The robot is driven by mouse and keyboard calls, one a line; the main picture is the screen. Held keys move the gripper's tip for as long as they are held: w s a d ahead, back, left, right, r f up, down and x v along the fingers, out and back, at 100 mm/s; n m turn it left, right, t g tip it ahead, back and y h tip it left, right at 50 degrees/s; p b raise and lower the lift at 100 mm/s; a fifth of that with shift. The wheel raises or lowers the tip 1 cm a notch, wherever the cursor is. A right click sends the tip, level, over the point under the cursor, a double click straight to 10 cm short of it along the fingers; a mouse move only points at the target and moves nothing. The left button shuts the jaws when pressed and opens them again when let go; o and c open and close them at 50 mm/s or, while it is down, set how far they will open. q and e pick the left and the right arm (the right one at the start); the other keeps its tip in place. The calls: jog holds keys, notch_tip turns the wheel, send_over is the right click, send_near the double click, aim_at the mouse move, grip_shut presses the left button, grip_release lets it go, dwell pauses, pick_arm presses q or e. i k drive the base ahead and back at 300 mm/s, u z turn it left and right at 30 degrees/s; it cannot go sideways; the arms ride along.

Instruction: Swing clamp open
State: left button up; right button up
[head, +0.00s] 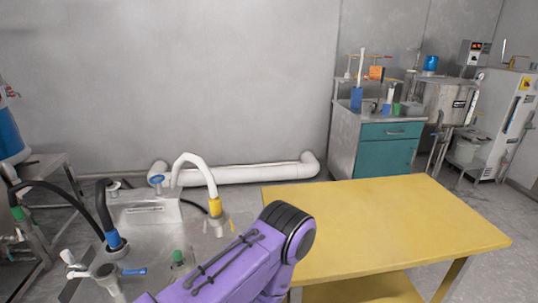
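No part in view can be picked out for certain as the clamp. My purple arm link (236,266) with a black joint crosses the bottom middle and hides part of the machine. Neither gripper is in view.
A bare yellow table (390,225) fills the right front. A teal-drawer cabinet (388,155) with bottles, a steel tank (447,105) and a white unit (500,125) stand behind it. A thick white pipe (250,173) runs low along the wall.

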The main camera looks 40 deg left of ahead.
aim_at(179, 271)
jog(key=u, duration=2.15)
jog(key=i, duration=0.15)
jog(key=u, duration=0.15)
